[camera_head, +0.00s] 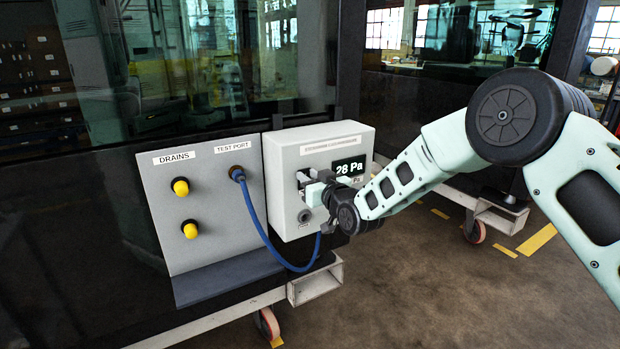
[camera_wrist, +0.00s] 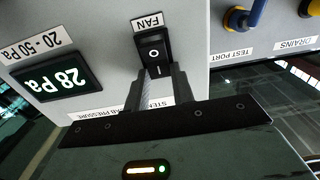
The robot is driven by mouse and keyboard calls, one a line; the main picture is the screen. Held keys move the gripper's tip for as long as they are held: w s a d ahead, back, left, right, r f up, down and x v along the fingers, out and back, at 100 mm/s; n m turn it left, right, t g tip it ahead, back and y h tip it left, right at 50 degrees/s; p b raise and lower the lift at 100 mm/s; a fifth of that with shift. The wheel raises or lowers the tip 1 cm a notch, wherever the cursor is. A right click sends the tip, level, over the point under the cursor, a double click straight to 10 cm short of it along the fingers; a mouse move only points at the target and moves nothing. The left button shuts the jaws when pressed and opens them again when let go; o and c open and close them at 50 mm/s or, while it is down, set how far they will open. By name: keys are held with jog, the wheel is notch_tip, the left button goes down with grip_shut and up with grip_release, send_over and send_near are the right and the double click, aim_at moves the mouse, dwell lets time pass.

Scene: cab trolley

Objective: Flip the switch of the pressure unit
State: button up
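The pressure unit (camera_head: 285,160) is a light grey box on the trolley's side panel. Its display (camera_head: 349,167) reads 28 Pa, and the display (camera_wrist: 57,78) shows the same in the wrist view. The black rocker switch (camera_wrist: 152,48), marked O and I under a FAN label, is in the wrist view's upper middle. Which side is pressed in is unclear. My gripper (camera_wrist: 159,76) is right at the I end of the switch; contact cannot be told. In the head view my gripper (camera_head: 312,188) covers most of the switch.
A blue hose (camera_head: 252,215) runs from the TEST PORT and loops below the unit, close under my gripper. Two yellow drain caps (camera_head: 181,187) sit on the panel to the left. A white frame beam (camera_head: 315,282) lies below. Open floor is at right.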

jog(key=f+t+y+b, duration=0.1)
jog(key=t+b, duration=0.1)
jog(key=b, duration=0.6)
jog(key=t+y+b, duration=0.1)
jog(key=b, duration=0.7)
jog(key=shift+s+d+f+t+y, duration=0.1)
jog(key=shift+s+f+t+y, duration=0.1)
jog(key=shift+f+t+y, duration=0.15)
jog(key=shift+b, duration=0.45)
jog(key=shift+r, duration=0.15)
jog(key=o, duration=1)
jog(key=shift+s, duration=0.1)
